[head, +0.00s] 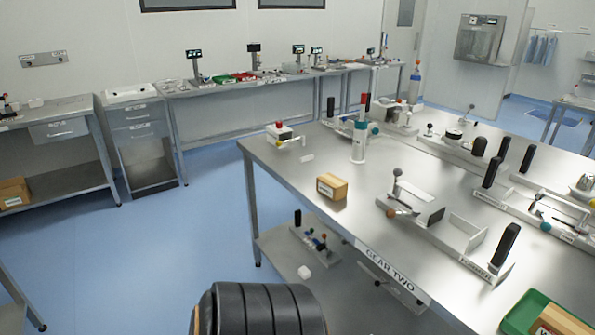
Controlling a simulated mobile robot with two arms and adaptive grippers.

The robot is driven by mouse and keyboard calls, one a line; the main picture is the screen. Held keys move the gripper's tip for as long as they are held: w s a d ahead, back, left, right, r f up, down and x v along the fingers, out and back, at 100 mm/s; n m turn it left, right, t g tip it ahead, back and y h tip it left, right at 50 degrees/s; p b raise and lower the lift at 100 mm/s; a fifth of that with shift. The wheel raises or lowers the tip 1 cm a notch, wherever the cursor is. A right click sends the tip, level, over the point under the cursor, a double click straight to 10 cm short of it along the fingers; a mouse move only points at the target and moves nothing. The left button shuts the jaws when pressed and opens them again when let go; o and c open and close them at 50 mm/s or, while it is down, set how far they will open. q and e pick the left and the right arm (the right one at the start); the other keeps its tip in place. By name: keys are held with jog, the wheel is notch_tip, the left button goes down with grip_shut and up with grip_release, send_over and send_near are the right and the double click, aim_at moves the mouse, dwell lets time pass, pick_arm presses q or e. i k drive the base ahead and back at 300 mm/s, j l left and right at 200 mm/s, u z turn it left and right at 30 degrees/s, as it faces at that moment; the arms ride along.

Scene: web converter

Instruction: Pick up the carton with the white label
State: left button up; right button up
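A small brown carton (333,187) with a pale label on its front face stands on the steel table (300,208) marked "GEAR TWO", near its left edge. A second brown carton (562,319) lies in a green tray at the bottom right, cut off by the frame; it has a white label with dark print. A third brown carton (12,190) with a small white label sits on a low shelf at the far left. Neither of my grippers shows in the head view.
A white bottle-like device (359,140) stands behind the near carton, and a lever fixture (412,207) stands to its right. The green tray (515,313) is at the table's front right. Blue floor (185,235) is open left of the table. Benches line the back wall.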

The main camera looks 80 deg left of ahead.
aim_at(329, 185)
jog(key=u, duration=0.45)
jog(key=j+u, duration=0.1)
jog(key=u, duration=1.6)
jog(key=i+j, duration=0.05)
jog(key=i, duration=0.05)
